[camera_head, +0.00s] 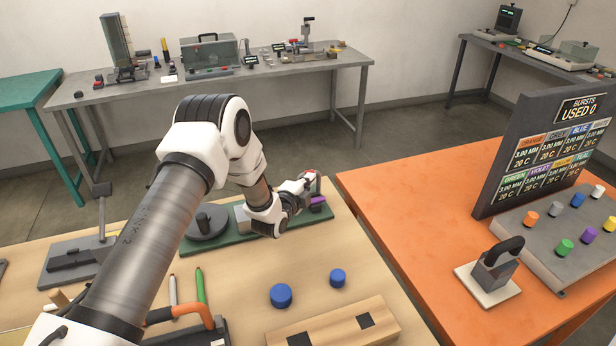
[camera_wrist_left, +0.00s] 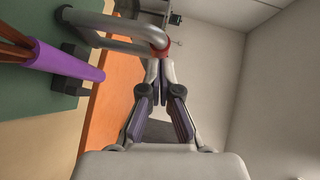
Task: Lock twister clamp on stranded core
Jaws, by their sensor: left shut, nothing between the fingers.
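A green twister board (camera_head: 250,247) lies on the wooden table, with a dark round part (camera_head: 206,222) at its left end. A purple-sheathed cable (camera_head: 318,201) lies at its right end. In the left wrist view the purple sheath (camera_wrist_left: 65,65) shows with copper-coloured strands (camera_wrist_left: 14,42) coming out of it, beside a dark block. A grey bent-bar handle (camera_wrist_left: 110,22) with a red part at its end, likely the clamp lever, stands beside it. My left gripper (camera_head: 308,182) is shut and empty, its fingertips close to the red end; contact is unclear. My right gripper is out of view.
Blue caps (camera_head: 281,295) and a wooden block (camera_head: 335,325) lie nearer on the table. An orange-handled tool (camera_head: 185,315) and a lever press (camera_head: 80,258) are at left. The orange table (camera_head: 400,210) holds a sign (camera_head: 550,150), coloured knobs and a black-handled weight (camera_head: 495,265).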

